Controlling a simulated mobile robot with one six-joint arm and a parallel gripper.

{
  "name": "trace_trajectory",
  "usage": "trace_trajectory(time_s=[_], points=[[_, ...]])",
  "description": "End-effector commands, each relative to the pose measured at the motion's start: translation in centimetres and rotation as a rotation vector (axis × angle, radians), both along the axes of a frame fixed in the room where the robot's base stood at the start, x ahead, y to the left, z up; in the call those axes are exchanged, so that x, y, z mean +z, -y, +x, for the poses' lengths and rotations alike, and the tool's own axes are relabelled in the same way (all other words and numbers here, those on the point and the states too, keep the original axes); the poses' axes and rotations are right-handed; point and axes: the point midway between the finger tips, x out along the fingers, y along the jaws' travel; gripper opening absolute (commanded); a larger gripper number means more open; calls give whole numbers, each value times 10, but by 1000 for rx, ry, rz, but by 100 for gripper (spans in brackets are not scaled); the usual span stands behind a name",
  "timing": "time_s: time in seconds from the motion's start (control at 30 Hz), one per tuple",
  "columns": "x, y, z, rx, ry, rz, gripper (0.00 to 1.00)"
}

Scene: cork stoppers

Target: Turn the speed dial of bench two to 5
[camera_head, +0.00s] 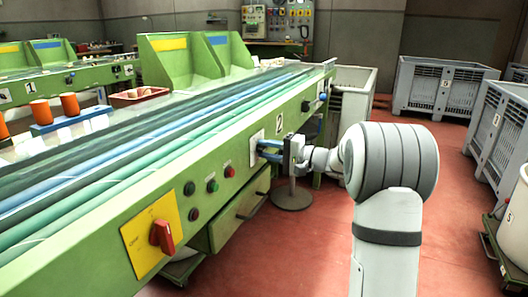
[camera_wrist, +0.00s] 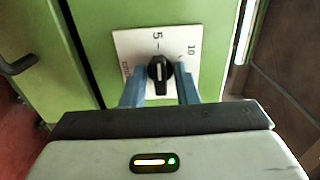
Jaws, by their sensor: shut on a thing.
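The speed dial is a black knob (camera_wrist: 158,74) with a white mark, on a white scale plate (camera_wrist: 128,50) in the wrist view. The plate shows a 5 above the knob and a 10 at upper right; small print at left is unreadable. The mark points up, roughly toward the 5. My gripper (camera_wrist: 159,86) has its two blue fingers on either side of the knob, shut on it. In the head view the plate (camera_head: 257,147) is on the green side of bench two (camera_head: 215,142), beside the number 2, and my gripper (camera_head: 268,150) reaches it from the right; the knob is hidden there.
A red rotary switch on a yellow plate (camera_head: 150,236) and several buttons (camera_head: 213,186) are nearer on the same bench side. A drawer (camera_head: 238,212) is below. Grey crates (camera_head: 440,88) stand at the right. Red floor (camera_head: 310,240) is open beside the bench.

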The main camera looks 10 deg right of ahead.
Motion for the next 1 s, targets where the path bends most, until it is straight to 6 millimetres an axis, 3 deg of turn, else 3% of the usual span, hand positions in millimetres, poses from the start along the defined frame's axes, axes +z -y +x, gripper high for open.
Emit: trace_trajectory(time_s=[0.07,0.1,0.17,0.47,0.83,1.0], points=[[-2,3,0,-5,-4,-1,4],[-2,3,0,-5,-4,-1,29],[-2,2,0,-5,-4,-1,34],[0,4,-2,-2,-2,0,35],[1,51,-34,-6,-4,0,35],[-1,63,-43,-4,-5,0,35]])
